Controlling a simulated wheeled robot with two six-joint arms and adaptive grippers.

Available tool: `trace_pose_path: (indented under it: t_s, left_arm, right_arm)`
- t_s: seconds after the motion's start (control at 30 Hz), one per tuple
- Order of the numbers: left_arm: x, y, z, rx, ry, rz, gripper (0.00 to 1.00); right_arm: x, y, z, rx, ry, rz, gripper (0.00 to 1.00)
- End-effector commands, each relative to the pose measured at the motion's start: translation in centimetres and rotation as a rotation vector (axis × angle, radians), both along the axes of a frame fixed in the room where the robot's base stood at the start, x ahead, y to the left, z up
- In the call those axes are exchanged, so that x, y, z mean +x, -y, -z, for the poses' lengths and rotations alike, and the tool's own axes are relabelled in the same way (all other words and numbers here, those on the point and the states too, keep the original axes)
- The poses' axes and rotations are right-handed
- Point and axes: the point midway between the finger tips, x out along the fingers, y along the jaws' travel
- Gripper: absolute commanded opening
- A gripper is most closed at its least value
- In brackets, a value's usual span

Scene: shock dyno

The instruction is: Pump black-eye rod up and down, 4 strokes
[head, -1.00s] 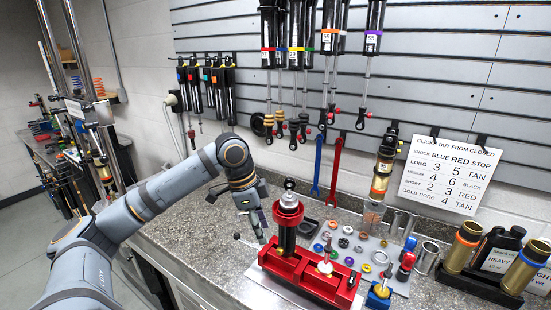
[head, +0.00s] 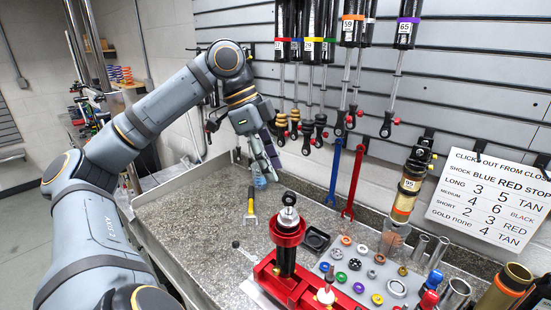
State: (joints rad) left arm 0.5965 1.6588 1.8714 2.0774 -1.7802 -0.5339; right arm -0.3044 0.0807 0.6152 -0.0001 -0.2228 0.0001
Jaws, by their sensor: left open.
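A black shock body (head: 286,258) with a red collar (head: 288,232) stands upright in the red vise (head: 292,284) on the bench. A short rod end with a dark eye (head: 289,199) sticks up from the collar; the rod below it is mostly hidden inside. My left gripper (head: 267,168) is open and empty, pointing down above the counter. It is up and to the left of the eye, apart from it. My right gripper is not in view.
A yellow-handled tool (head: 252,221) lies behind the vise. A tray of small coloured rings (head: 358,287) is to the right. A gold shock (head: 404,196) stands at the back, near the sign (head: 484,197). The counter left of the vise is mostly clear.

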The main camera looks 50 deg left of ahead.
Motion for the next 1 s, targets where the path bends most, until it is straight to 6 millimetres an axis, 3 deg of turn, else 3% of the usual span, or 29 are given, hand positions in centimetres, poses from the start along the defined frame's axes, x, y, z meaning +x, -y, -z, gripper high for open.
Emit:
trace_pose_path:
  t_s: [0.1,0.17,0.27,0.4,0.57,0.83,1.0]
  left_arm:
    - [0.5,0.8,2.9,-0.002,-0.004,0.003,0.41]
    - [0.8,1.2,4.1,-0.001,-0.003,0.002,0.41]
    - [1.3,1.8,5.8,-0.002,-0.003,0.002,0.41]
    - [1.8,2.5,7.7,0.0,-0.002,0.001,0.41]
    - [2.0,2.9,8.6,0.0,-0.002,0.001,0.41]
    - [2.1,3.0,8.7,-0.001,-0.001,0.0,0.41]
    - [2.1,3.0,8.7,-0.001,-0.001,0.0,0.2]
  right_arm:
    - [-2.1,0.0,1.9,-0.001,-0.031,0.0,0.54]
    - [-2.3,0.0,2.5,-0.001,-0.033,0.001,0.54]
    - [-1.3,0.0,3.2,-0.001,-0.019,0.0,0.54]
    - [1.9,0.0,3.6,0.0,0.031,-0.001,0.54]
    - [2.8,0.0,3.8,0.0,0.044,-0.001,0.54]
    - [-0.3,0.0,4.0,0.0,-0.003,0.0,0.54]
    - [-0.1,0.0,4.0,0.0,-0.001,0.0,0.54]
